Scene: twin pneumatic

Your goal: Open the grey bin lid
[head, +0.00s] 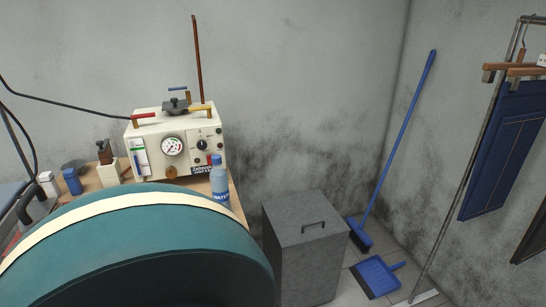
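The grey bin (305,262) stands on the floor right of centre, near the back wall. Its flat grey lid (300,212) lies shut on top. A dark bar handle (314,225) is on the lid, toward its front right. The lid and handle show clearly; the bin's lower left side is partly cut off by a large teal shape in front. Neither of my grippers shows in the head view, so nothing of mine is seen touching the bin.
A large teal rounded shape (150,235) with a cream band fills the lower left foreground. Behind it, a table holds a cream machine (175,145) and a blue bottle (219,180). A blue broom (395,150) and dustpan (376,276) are right of the bin, near a clothes rack (470,175).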

